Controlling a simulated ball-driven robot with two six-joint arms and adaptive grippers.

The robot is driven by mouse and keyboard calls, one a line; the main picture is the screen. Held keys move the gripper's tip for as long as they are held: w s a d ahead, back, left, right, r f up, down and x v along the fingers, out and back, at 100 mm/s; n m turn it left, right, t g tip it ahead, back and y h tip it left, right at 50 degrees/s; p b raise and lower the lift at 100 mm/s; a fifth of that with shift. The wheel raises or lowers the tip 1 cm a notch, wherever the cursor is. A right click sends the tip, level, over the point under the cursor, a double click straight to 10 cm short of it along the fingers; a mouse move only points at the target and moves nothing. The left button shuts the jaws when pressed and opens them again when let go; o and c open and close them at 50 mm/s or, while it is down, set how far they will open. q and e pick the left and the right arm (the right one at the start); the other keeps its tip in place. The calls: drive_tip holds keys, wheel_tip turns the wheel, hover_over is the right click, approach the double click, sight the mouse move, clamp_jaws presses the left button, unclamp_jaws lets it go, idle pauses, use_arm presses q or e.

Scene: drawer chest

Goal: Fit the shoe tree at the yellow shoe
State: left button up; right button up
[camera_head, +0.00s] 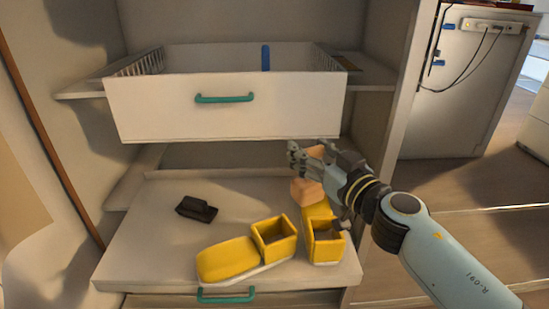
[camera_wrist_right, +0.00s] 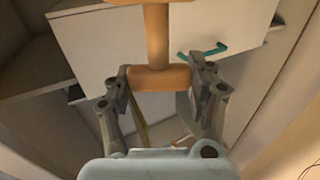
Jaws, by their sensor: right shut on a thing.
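The shoe tree (camera_head: 307,190) is light orange-brown and is held in my right gripper (camera_head: 315,155). In the right wrist view, the right gripper (camera_wrist_right: 160,82) is shut on the shoe tree's crossbar (camera_wrist_right: 152,78), and its shaft (camera_wrist_right: 157,35) runs away from the fingers. In the head view its lower block hangs over the right yellow shoe (camera_head: 325,246); whether it touches is unclear. That shoe has an open, box-like heel facing me. A second yellow shoe (camera_head: 228,259) lies to its left, its open heel to the right. My left gripper is not in view.
The shoes lie on a pale lower drawer surface (camera_head: 160,245) with a teal handle (camera_head: 226,296). A small black object (camera_head: 197,209) lies behind the left shoe. An open white upper drawer (camera_head: 165,108) overhangs behind, holding a blue item (camera_head: 265,57). A cabinet side wall stands close on the right.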

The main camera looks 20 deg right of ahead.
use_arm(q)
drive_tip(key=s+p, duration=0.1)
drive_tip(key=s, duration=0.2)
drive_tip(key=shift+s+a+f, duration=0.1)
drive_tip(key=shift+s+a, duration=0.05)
use_arm(e)
drive_tip(key=a+f, duration=0.2)
drive_tip(key=a, duration=0.5)
drive_tip(key=shift+w+a+f+h, duration=0.2)
drive_tip(key=shift+w+f+h, duration=0.1)
drive_tip(key=shift+w+f, duration=0.15)
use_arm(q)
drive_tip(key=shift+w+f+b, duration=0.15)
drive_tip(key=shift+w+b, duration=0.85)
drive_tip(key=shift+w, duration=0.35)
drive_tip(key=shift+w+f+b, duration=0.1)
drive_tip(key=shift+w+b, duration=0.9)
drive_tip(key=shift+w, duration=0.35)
use_arm(e)
drive_tip(key=shift+f, duration=2.45)
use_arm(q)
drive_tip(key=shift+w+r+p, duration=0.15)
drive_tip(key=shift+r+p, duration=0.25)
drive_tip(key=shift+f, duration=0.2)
use_arm(e)
drive_tip(key=shift+f, duration=0.25)
